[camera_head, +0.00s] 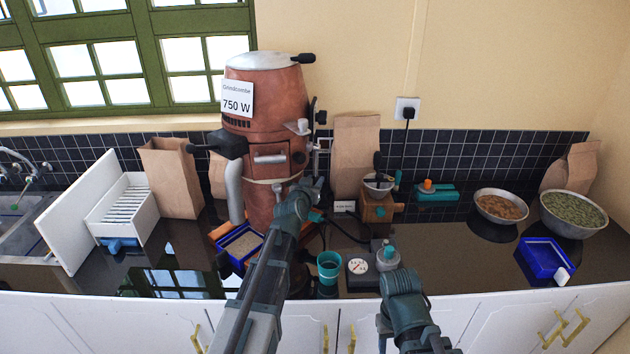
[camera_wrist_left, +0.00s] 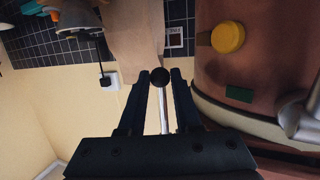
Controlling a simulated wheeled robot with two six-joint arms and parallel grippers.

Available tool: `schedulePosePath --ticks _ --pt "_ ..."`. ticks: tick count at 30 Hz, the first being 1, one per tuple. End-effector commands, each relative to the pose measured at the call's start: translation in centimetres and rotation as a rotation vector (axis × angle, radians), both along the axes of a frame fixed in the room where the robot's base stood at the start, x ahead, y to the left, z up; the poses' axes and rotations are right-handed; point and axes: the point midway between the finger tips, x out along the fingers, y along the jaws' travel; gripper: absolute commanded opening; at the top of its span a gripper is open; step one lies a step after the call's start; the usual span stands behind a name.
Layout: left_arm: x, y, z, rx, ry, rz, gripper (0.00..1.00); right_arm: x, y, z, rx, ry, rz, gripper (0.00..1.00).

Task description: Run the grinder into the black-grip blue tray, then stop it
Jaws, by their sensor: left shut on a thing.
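The copper-coloured grinder (camera_head: 265,100), labelled 750 W, stands at the back of the counter. A blue tray (camera_head: 238,262) with pale contents sits below its silver spout (camera_head: 235,190); I cannot clearly make out its grip. My left gripper (camera_head: 312,188) is at the grinder's right side. In the left wrist view its fingers (camera_wrist_left: 160,80) are shut on a silver lever (camera_wrist_left: 163,118) with a black ball end. A yellow knob (camera_wrist_left: 228,37) and a green patch (camera_wrist_left: 238,93) show beside it.
A teal cup (camera_head: 328,267) and the scale (camera_head: 358,267) stand in front. A second blue tray (camera_head: 541,256) with a white grip lies at right, near two filled bowls (camera_head: 500,206) (camera_head: 574,214). Paper bags (camera_head: 172,178) and a white rack box (camera_head: 130,212) stand left.

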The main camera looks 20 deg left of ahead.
Motion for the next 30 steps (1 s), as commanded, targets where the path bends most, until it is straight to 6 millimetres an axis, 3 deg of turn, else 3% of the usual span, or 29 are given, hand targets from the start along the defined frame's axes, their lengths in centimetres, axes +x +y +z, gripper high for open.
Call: schedulePosePath --ticks 9,22,30 --pt "-2.2 0.0 0.5 0.000 -0.002 0.001 0.01 0.0 0.0 0.4 0.000 0.000 0.000 0.50" --pt "-2.4 0.0 0.5 0.001 0.000 0.000 0.01 0.0 0.0 0.5 0.000 0.000 0.000 0.50" --pt "-3.8 0.0 1.2 0.000 0.000 0.001 0.01 0.0 0.0 1.2 0.000 0.000 0.000 0.50"
